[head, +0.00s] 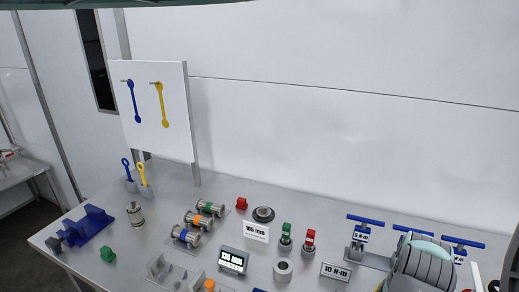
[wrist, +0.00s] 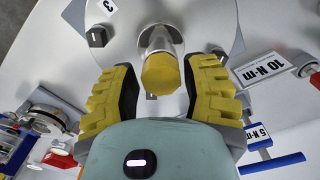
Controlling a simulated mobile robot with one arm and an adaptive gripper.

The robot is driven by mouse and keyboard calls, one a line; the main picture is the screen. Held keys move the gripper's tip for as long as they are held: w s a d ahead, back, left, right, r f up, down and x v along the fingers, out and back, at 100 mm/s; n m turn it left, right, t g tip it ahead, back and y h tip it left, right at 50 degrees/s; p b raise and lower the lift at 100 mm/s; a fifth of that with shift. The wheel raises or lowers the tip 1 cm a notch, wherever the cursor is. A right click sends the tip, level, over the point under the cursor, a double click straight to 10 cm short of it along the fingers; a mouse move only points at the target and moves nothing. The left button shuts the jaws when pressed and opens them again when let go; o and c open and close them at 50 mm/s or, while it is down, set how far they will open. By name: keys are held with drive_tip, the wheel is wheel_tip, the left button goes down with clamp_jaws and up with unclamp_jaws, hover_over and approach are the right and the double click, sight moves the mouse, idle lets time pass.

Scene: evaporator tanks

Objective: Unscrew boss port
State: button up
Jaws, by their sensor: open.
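In the wrist view, a boss port with a yellow faceted cap (wrist: 161,74) on a short silver metal neck (wrist: 160,38) sticks out from a round light-grey plate. My gripper (wrist: 159,80) is open, with one yellow ridged finger on each side of the cap. Gaps show between the cap and both fingers, so nothing is held. The lower parts of the fingers are hidden by the teal gripper body. I cannot make out the boss port in the head view.
Blue T-handle tools (head: 366,219) with torque labels stand at the bench's right.

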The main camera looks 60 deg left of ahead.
drive_tip(key=m, duration=0.4)
drive_tip(key=m+b, duration=0.1)
drive_tip(key=m, duration=0.3)
drive_tip(key=m+b, duration=0.1)
drive_tip(key=m, duration=0.4)
drive_tip(key=shift+s+f, duration=0.1)
drive_tip(key=shift+d+m+b, duration=0.1)
drive_tip(key=shift+m+b, duration=0.3)
drive_tip(key=shift+m, duration=1.1)
clamp_jaws()
drive_tip(key=n+p, duration=0.1)
drive_tip(key=n, duration=0.2)
drive_tip(key=shift+r+p, duration=0.35)
drive_tip(key=shift+p, duration=0.05)
drive_tip(key=shift+f+n, duration=0.25)
drive_tip(key=shift+n, duration=0.85)
drive_tip(key=shift+p, duration=0.3)
